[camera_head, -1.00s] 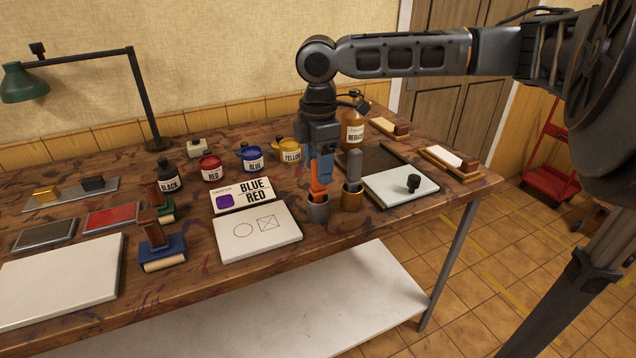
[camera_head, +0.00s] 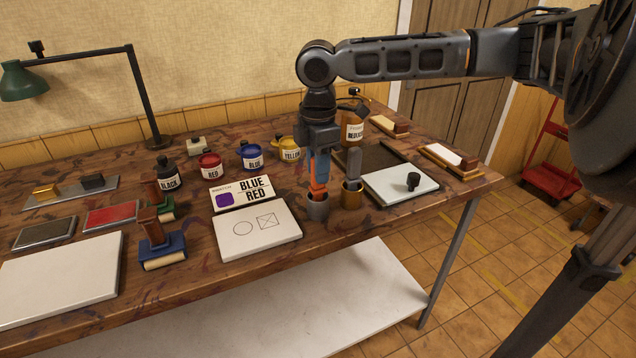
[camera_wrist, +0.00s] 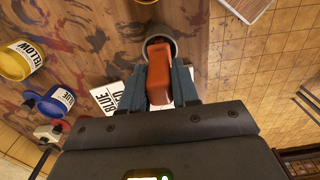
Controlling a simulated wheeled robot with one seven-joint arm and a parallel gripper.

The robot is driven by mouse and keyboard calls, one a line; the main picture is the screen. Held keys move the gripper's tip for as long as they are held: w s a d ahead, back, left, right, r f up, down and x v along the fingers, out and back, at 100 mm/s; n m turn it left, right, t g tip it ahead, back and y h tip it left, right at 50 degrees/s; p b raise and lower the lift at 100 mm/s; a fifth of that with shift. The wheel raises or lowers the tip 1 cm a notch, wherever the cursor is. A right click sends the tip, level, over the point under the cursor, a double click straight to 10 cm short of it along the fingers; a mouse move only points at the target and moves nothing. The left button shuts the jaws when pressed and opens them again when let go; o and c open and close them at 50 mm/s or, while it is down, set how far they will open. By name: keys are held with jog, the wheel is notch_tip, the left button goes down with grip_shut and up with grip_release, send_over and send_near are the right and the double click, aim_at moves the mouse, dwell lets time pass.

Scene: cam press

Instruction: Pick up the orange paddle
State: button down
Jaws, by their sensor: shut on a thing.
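The orange paddle (camera_head: 318,188) stands upright with its lower end in a small grey cup (camera_head: 317,208) near the front of the table. My gripper (camera_head: 319,172) points down over the cup and is shut on the paddle's upper part. In the wrist view the paddle (camera_wrist: 159,72) lies between the two blue-grey fingers of my gripper (camera_wrist: 159,88). The grey cup (camera_wrist: 153,38) is around the paddle's far end there. The paddle's bottom is hidden inside the cup.
A brown cup (camera_head: 352,198) with a grey-handled tool stands close to the right. A white plate (camera_head: 400,187) with a black knob lies farther right. A white sheet block (camera_head: 257,248) and a "BLUE RED" card (camera_head: 243,204) lie left. Paint pots, including yellow (camera_head: 287,150), stand behind.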

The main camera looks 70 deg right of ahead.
notch_tip(320, 180, up, 10)
jog(key=shift+r+b, duration=0.1)
jog(key=shift+b, duration=0.35)
dwell(1.7)
